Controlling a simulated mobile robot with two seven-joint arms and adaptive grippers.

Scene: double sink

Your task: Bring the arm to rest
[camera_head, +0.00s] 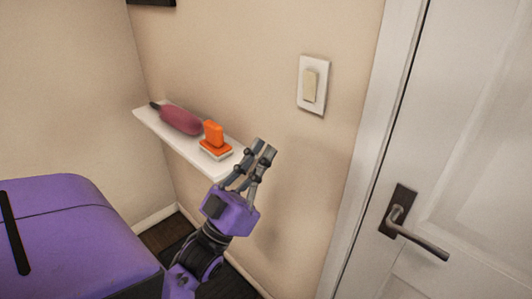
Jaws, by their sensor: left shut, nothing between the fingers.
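My left gripper (263,151) is raised in front of the beige wall, with its fingers pointing up. Its fingers are together and hold nothing. It is in front of the right end of a white wall shelf (187,154) and hides part of that end. The purple arm comes up from the bottom of the view. My right gripper does not show.
A dark pink bottle-like object (181,120) and an orange item on a white base (214,138) are on the shelf. A light switch (311,86) is on the wall. A white door (470,130) with a dark handle (414,238) stands at right.

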